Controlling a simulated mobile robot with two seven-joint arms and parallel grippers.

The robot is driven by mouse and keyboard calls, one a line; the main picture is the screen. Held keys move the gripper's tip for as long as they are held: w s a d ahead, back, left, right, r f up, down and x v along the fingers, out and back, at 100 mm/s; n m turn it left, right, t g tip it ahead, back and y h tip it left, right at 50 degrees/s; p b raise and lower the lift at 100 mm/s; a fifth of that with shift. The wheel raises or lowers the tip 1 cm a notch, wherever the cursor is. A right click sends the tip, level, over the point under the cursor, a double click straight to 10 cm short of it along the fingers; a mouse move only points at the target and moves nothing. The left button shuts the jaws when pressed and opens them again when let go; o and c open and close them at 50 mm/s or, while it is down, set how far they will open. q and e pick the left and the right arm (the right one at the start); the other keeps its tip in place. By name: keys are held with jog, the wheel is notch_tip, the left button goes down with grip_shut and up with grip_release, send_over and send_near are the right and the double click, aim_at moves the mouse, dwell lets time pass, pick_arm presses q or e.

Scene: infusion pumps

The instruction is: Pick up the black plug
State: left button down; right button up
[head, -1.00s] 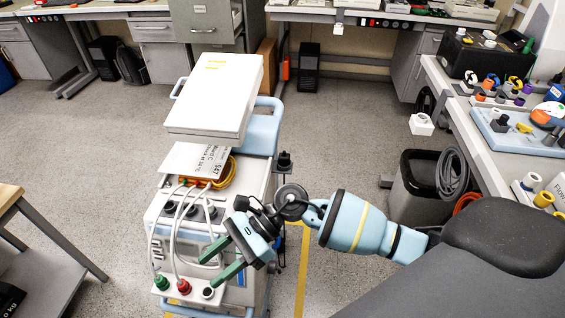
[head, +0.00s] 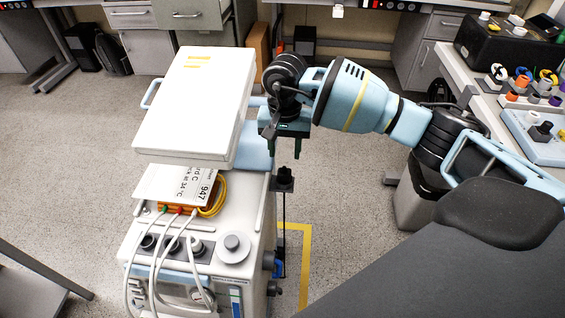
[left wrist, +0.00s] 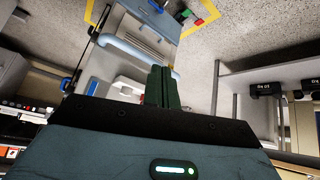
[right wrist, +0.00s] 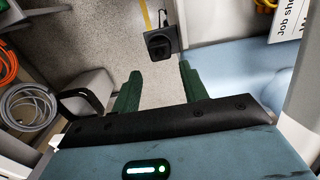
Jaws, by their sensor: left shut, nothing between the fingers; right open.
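A black plug-like piece (head: 284,174) sits on a dark square bracket at the right side of the white cart (head: 262,235). The right wrist view shows it as a black block with a round part (right wrist: 160,44), just beyond the fingertips and between their lines. I cannot tell the plug from its holder. My right gripper (head: 284,148) is open and empty, its green fingers pointing down a little above this piece. It also shows in the right wrist view (right wrist: 158,82). My left gripper (left wrist: 164,86) is shut and empty; it is outside the head view.
A large white box (head: 195,100) stands on the cart beside my right gripper. White cables (head: 170,265) and black knobs (head: 172,243) are on the cart's front. A workbench (head: 470,75) with connectors stands at the right.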

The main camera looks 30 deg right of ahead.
aim_at(284, 167)
jog(key=shift+w+d, duration=0.1)
jog(key=shift+s+f, duration=0.2)
jog(key=shift+f, duration=1.45)
jog(key=shift+f+p, duration=0.3)
jog(key=shift+f, duration=1.9)
jog(key=c, duration=0.9)
pick_arm(q)
jog(key=shift+s+a, duration=0.1)
jog(key=shift+s, duration=0.3)
pick_arm(e)
jog(key=shift+r, duration=0.15)
